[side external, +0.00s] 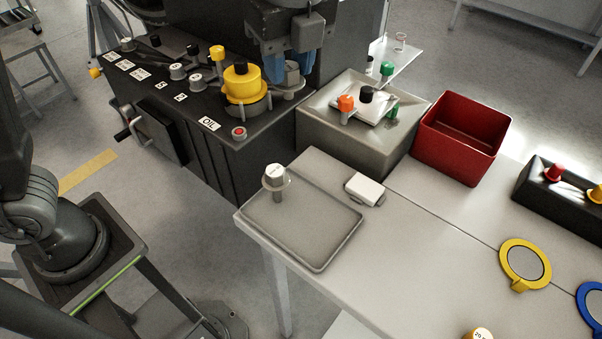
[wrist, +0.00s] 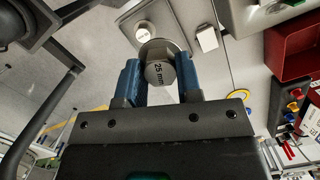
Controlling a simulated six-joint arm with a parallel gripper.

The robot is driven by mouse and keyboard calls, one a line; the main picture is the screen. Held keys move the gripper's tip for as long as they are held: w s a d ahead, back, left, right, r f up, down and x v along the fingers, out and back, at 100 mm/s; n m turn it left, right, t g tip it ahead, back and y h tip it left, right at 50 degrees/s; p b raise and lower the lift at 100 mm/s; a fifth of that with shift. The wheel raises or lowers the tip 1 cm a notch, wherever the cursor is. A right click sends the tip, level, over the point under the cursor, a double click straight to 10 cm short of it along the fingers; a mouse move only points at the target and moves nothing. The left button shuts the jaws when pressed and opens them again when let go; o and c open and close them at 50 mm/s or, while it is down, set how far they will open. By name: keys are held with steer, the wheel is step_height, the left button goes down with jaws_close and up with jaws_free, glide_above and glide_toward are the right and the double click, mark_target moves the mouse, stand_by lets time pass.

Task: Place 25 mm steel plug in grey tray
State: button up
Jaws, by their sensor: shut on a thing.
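My gripper (side external: 288,68) has its two blue fingers shut on the 25 mm steel plug (side external: 291,76), a grey metal plug with a round flange. It is at the black cabinet's back right corner, beside the yellow cap; whether the plug touches anything below is unclear. The grey tray (side external: 305,232) lies on the pale table's left end, apart from my gripper. Another steel plug (side external: 275,178) stands upright at the tray's back left.
The black cabinet (side external: 185,100) carries several plugs and a tall yellow cap (side external: 246,85). A grey block (side external: 350,135) with orange, black and green plugs and a red bin (side external: 461,135) stand behind the tray. A small white box (side external: 364,189) is beside it. The tray's front is clear.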

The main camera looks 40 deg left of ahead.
steer(key=s+d, duration=0.5)
steer(key=d, duration=0.2)
steer(key=shift+a+f, duration=0.2)
steer(key=shift+f, duration=4.55)
steer(key=shift+a+f, duration=0.15)
steer(key=shift+f, duration=4.6)
steer(key=shift+m, duration=0.3)
steer(key=o, duration=0.9)
steer(key=shift+f, duration=0.15)
steer(key=shift+o, duration=0.2)
step_height(320, 180, up, 12)
steer(key=d, duration=0.1)
steer(key=shift+s+d, duration=0.3)
steer(key=shift+s, duration=0.1)
